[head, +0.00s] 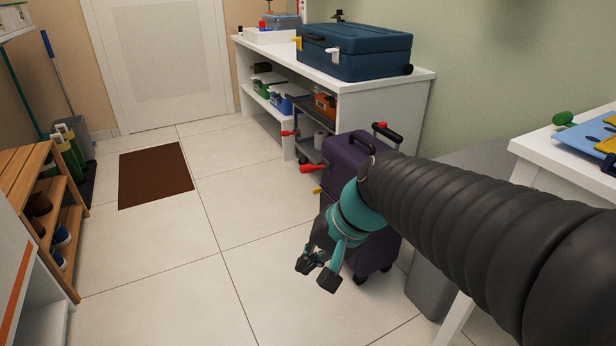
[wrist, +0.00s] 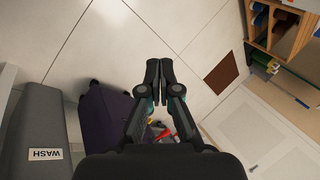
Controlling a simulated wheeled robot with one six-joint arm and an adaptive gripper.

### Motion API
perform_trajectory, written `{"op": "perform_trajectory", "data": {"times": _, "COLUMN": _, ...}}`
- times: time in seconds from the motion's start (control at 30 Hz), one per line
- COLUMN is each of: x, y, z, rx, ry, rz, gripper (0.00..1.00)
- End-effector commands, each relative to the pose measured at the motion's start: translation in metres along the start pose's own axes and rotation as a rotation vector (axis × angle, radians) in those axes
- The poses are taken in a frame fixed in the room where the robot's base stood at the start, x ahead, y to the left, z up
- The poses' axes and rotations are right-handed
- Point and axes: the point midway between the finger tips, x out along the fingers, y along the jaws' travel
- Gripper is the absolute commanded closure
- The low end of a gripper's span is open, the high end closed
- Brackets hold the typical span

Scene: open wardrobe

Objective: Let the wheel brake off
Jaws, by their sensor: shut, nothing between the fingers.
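A dark purple suitcase (head: 348,150) stands upright on small dark wheels (head: 360,279), in front of the white bench. It also shows in the wrist view (wrist: 102,122), left of my fingers. A red lever-like part (head: 312,168) and a small yellow part (head: 317,190) stick out at its left side; I cannot tell whether either is the wheel brake. Red also shows in the wrist view (wrist: 162,134), partly behind my fingers. My gripper (head: 316,272) is shut and empty above the floor, in front of the suitcase. My arm hides part of the suitcase.
A grey shelved cart (head: 306,150) with a red part stands behind the suitcase. A white bench (head: 385,97) bears a blue case (head: 360,50). A grey bin (wrist: 38,125) marked WASH is right of the suitcase in the head view. Open floor and a brown mat (head: 155,174) lie left.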

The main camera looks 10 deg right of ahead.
Motion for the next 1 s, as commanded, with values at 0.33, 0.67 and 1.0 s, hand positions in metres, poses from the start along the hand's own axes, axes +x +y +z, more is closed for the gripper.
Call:
{"op": "perform_trajectory", "data": {"times": 0.33, "x": 0.055, "y": -0.075, "z": -0.086, "rx": 0.514, "ry": -0.242, "rz": -0.349, "gripper": 1.00}}
{"op": "perform_trajectory", "data": {"times": 0.67, "x": 0.113, "y": -0.102, "z": -0.206, "rx": 1.012, "ry": -0.398, "rz": -0.689, "gripper": 1.00}}
{"op": "perform_trajectory", "data": {"times": 1.0, "x": 0.191, "y": -0.048, "z": -0.341, "rx": 1.519, "ry": -0.448, "rz": -1.063, "gripper": 1.00}}
